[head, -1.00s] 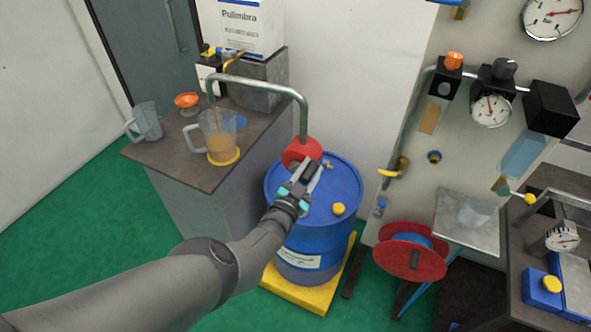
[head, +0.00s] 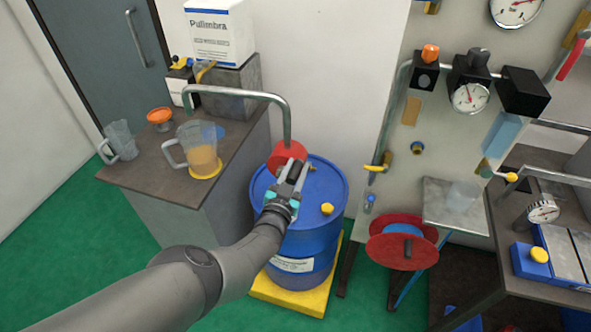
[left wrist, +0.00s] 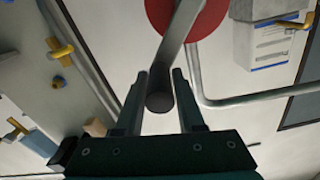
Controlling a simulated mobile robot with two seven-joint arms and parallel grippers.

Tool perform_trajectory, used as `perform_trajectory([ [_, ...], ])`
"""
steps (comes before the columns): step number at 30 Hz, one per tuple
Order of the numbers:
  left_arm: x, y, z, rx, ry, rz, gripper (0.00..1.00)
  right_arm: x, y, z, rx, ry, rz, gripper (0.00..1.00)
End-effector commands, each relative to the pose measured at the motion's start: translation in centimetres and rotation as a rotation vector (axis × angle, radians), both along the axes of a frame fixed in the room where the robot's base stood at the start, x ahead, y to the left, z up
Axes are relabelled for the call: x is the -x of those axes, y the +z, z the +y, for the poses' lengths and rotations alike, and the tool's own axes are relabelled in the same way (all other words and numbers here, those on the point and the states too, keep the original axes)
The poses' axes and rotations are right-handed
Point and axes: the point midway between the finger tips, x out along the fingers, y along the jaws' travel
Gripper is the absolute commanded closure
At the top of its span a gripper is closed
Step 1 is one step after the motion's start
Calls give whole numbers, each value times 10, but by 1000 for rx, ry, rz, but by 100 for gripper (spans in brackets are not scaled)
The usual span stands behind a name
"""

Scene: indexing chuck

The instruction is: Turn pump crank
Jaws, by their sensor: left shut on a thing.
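The red pump (head: 286,156) sits on top of the blue drum (head: 330,232), with a grey bent outlet pipe (head: 238,93) rising from it and curving left over the bench. My left gripper (head: 291,180) is at the front of the pump, its fingers shut around the dark crank grip (head: 295,172). In the left wrist view the round end of the crank grip (left wrist: 160,102) shows between the two fingers (left wrist: 160,90). The grey crank arm (left wrist: 180,38) runs from the grip to the red pump body (left wrist: 205,15). My right gripper does not show.
A clear jug (head: 199,152) with amber liquid stands on a yellow disc on the bench (head: 140,182), below the pipe's end. An empty jug (head: 121,140) and an orange funnel (head: 159,117) stand left of it. A red hose reel (head: 385,250) stands right of the drum.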

Motion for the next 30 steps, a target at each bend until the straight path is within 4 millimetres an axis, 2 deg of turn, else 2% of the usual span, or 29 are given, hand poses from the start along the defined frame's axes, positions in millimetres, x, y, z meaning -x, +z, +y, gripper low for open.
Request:
perform_trajectory([
  [1, 2, -9, 8, -5, 14, 23, 60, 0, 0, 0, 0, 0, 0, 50],
  [7, 1, -7, 5, -5, 9, 18, 38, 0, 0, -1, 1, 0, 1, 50],
  [14, 1, -5, 3, -5, 4, 14, 38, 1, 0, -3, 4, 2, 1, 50],
  [19, 7, -3, 5, -4, 4, 14, 38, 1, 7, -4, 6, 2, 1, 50],
  [30, 48, -2, 20, -5, 5, 17, 38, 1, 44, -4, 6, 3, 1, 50],
])
